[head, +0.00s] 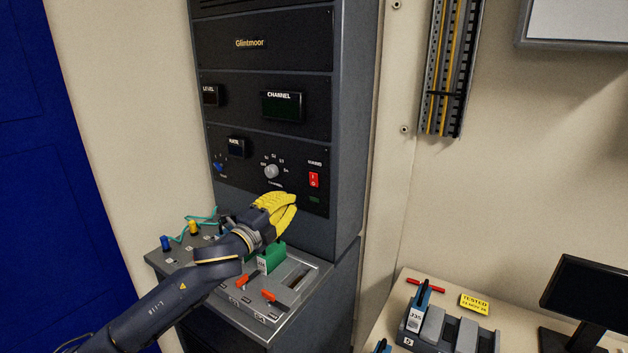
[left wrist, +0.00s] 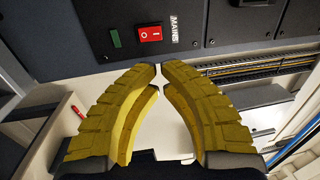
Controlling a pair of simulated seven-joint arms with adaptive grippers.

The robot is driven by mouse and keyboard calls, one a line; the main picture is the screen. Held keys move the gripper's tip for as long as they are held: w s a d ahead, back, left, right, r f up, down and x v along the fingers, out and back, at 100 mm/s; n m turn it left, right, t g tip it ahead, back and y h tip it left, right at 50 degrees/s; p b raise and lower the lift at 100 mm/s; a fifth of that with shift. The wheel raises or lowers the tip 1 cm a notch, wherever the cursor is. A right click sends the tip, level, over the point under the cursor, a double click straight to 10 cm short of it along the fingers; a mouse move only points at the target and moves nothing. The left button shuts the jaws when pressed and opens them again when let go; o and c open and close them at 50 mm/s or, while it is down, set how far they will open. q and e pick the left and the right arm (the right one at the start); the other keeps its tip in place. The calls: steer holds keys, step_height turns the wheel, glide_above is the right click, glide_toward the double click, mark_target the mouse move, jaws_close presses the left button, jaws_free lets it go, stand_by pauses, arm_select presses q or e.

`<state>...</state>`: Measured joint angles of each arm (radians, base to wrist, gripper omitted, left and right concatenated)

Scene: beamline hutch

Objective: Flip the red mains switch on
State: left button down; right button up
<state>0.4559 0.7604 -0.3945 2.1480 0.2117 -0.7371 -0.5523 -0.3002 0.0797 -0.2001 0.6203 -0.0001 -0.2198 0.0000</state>
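The red mains switch (head: 313,180) is a small rocker on the lower right of the dark rack's bottom panel, under a MAINS label. It also shows in the left wrist view (left wrist: 150,34), beyond my fingertips, with white marks on it. A small green indicator (head: 314,199) sits below it and looks dark. I cannot tell the rocker's position for sure. My left gripper (head: 292,205) has yellow ribbed fingers and is below and left of the switch, apart from it. Its fingertips meet in the left wrist view (left wrist: 160,68) with nothing between them. My right gripper is not in view.
The round CHANNEL knob (head: 271,171) and a blue knob (head: 218,167) are left of the switch. A sloped console (head: 310,274) with a green block and orange-red levers lies below my left gripper. A bench with grey modules and a monitor (head: 590,290) stands at right.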

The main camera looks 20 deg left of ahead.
mark_target(317, 175)
arm_select(q)
steer(key=x, duration=1.2)
steer(key=shift+w+d, duration=0.15)
steer(key=shift+w, duration=0.05)
steer(key=shift+w+d+r, duration=0.1)
steer(key=shift+w, duration=0.1)
steer(key=shift+w+r, duration=0.15)
steer(key=shift+w, duration=0.25)
steer(key=shift+w+r, duration=0.15)
steer(key=shift+d+r, duration=0.1)
stand_by(0.8)
steer(key=r+v, duration=0.3)
steer(key=v, duration=1)
steer(key=shift+s+a, duration=0.25)
steer(key=shift+s, duration=0.15)
